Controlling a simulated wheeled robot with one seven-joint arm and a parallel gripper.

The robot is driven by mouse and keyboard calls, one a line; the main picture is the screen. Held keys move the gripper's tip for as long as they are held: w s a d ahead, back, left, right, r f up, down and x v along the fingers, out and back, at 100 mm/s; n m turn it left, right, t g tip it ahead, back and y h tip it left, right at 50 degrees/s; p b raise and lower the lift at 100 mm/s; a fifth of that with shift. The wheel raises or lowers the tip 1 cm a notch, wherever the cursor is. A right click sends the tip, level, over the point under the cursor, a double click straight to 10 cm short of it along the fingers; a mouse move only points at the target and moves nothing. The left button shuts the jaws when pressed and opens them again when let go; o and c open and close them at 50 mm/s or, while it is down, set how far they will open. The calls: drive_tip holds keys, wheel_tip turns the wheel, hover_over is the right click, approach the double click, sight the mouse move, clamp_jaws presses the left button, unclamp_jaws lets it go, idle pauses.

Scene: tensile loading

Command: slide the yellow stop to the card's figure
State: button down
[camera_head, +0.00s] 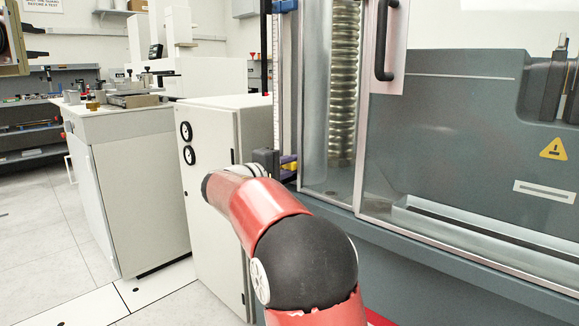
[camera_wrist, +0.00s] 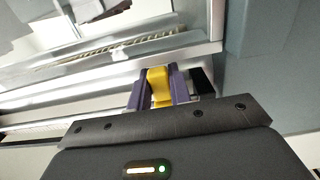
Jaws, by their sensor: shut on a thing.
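The yellow stop (camera_wrist: 159,86) sits between the two purple fingers of my gripper (camera_wrist: 160,77) in the wrist view. The fingers are shut on it, one on each side. In the head view, a small bit of the yellow stop (camera_head: 288,159) shows beside the machine's upright, just past my wrist. A pale upright strip with fine marks (camera_head: 277,75) rises above it. My arm hides much of the lower part. I cannot make out a card or its figure in either view.
A grey testing machine (camera_head: 460,150) with a clear guard door and black handle (camera_head: 382,45) fills the right. A white cabinet (camera_head: 208,160) with two round gauges stands close left of my arm. A white bench (camera_head: 130,180) is farther left, with open floor in front.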

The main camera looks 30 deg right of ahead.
sight(289, 154)
drive_tip(key=shift+r+p, duration=0.55)
drive_tip(key=shift+r, duration=1.1)
drive_tip(key=c, duration=1.3)
unclamp_jaws()
drive_tip(key=shift+f, duration=0.1)
drive_tip(key=b+v, duration=0.1)
drive_tip(key=v, duration=0.7)
drive_tip(key=s+f+m+g+y, duration=0.1)
drive_tip(key=s+f+y, duration=0.45)
drive_tip(key=s, duration=0.35)
drive_tip(key=s+f+g+y, duration=0.1)
drive_tip(key=s+f+y, duration=0.4)
drive_tip(key=s, duration=0.5)
drive_tip(key=s+a+f+m+y, duration=0.1)
drive_tip(key=s+a+f+y, duration=0.1)
drive_tip(key=s+a+f, duration=0.1)
drive_tip(key=s+a+f+m+t+y, duration=0.1)
drive_tip(key=s+a+f+y, duration=0.1)
drive_tip(key=s+a+f, duration=0.2)
drive_tip(key=s+a+f+m+y, duration=0.1)
drive_tip(key=s+a+f+y, duration=0.1)
drive_tip(key=s+a+f, duration=0.2)
drive_tip(key=shift+s+a+f+y, duration=0.15)
drive_tip(key=shift+s+f, duration=0.2)
drive_tip(key=shift+s, duration=0.45)
drive_tip(key=shift+s+a+f+y, duration=0.1)
drive_tip(key=shift+s+f, duration=0.2)
drive_tip(key=shift+s, duration=0.55)
